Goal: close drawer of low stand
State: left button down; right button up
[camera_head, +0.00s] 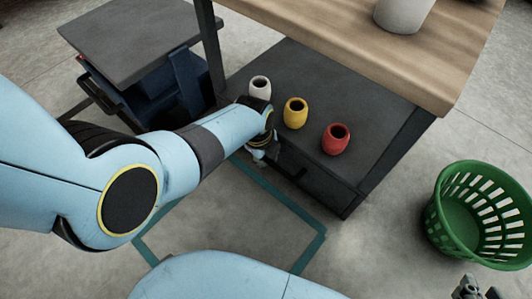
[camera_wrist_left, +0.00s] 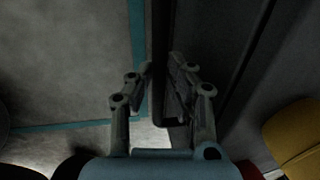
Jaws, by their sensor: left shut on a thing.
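The low stand (camera_head: 367,100) is a dark grey box under the wooden tabletop. Its drawer front (camera_head: 322,188) faces me, with a dark handle (camera_head: 293,173) partly hidden by my left gripper. My left gripper (camera_head: 262,153) is at the drawer front, at the handle's left part. In the left wrist view, my left gripper's fingers (camera_wrist_left: 158,85) are on both sides of the dark handle bar (camera_wrist_left: 161,45) and shut on it. Any gap between the drawer front and the stand is too small to tell. My right gripper (camera_head: 480,289) is partly in view at the bottom right, away from the stand.
A white (camera_head: 260,87), a yellow (camera_head: 295,113) and a red cup (camera_head: 335,139) stand on the low stand. A green basket (camera_head: 447,218) is on the floor at right. A grey-topped cart (camera_head: 130,40) stands at back left. Teal tape (camera_head: 300,258) marks the floor before the drawer.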

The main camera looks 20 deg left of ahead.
pick_arm(q)
jog(key=shift+w+d+r, duration=0.1)
jog(key=shift+w+r, duration=0.05)
jog(key=shift+w, duration=0.1)
jog(key=c, duration=1.3)
grip_release()
jog(key=shift+s, duration=0.15)
